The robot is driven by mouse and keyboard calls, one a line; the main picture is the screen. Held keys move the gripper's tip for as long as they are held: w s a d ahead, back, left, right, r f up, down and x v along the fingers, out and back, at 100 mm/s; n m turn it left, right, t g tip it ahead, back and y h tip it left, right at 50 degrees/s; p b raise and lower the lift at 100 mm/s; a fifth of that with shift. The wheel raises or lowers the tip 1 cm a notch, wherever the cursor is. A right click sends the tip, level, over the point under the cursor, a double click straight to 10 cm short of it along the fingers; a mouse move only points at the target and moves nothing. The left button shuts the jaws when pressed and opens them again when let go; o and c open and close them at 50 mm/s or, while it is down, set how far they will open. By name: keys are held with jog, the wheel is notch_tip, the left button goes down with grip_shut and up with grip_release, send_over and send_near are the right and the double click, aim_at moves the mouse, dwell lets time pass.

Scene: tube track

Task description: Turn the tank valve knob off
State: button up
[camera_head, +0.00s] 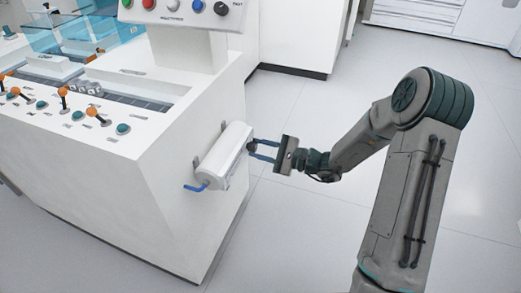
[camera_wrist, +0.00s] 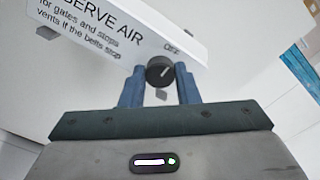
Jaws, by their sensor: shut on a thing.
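The tank valve knob (camera_wrist: 160,71) is a small round black knob with a pale pointer line, in the wrist view between my fingers. It sits at the end of a white air tank (camera_head: 222,157), whose label (camera_wrist: 98,25) reads "SERVE AIR", with "OFF" printed near the knob. In the head view the knob shows as a dark spot at the tank's right end. My gripper (camera_head: 252,149) reaches in from the right, its two blue fingers on either side of the knob. It is shut on the knob. The pointer slants toward the upper right in the wrist view, roughly toward "OFF".
The tank is bracketed to the side of a white console (camera_head: 165,195), with a blue hose (camera_head: 195,187) at its left end. Several orange-topped levers (camera_head: 92,112) stand on the console top. A button panel (camera_head: 185,10) rises above. The floor (camera_head: 300,240) around my arm is clear.

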jog(key=shift+d+f, duration=0.1)
jog(key=o, duration=1)
jog(key=shift+c, duration=0.2)
jog(key=p+v, duration=0.3)
jog(key=v, duration=1)
jog(key=shift+d+p, duration=0.35)
jog(key=shift+d, duration=0.05)
jog(key=shift+s, duration=0.1)
